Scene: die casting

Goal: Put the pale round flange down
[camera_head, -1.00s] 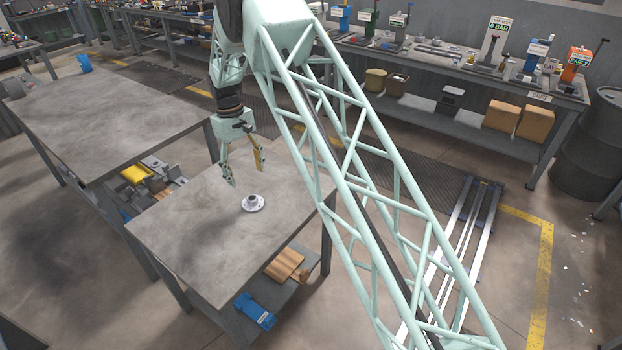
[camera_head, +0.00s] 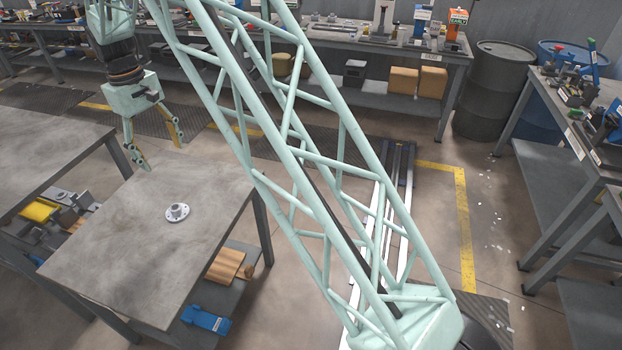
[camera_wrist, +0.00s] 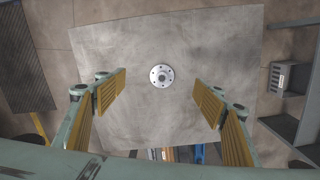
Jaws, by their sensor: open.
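The pale round flange (camera_head: 177,212) lies flat on the grey table (camera_head: 120,262), hub upward, near the middle of the tabletop. In the wrist view the flange (camera_wrist: 161,76) shows from above, with its ring of bolt holes and central hub. My gripper (camera_head: 162,152) is open and empty above the far part of the table, apart from the flange. In the wrist view the padded fingers (camera_wrist: 160,100) stand wide apart on either side, with the flange beyond them and between their lines.
A second grey table (camera_head: 40,150) stands at the left. Below the near table are a blue item (camera_head: 205,319) and a wooden block (camera_head: 226,264). The tabletop around the flange is clear.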

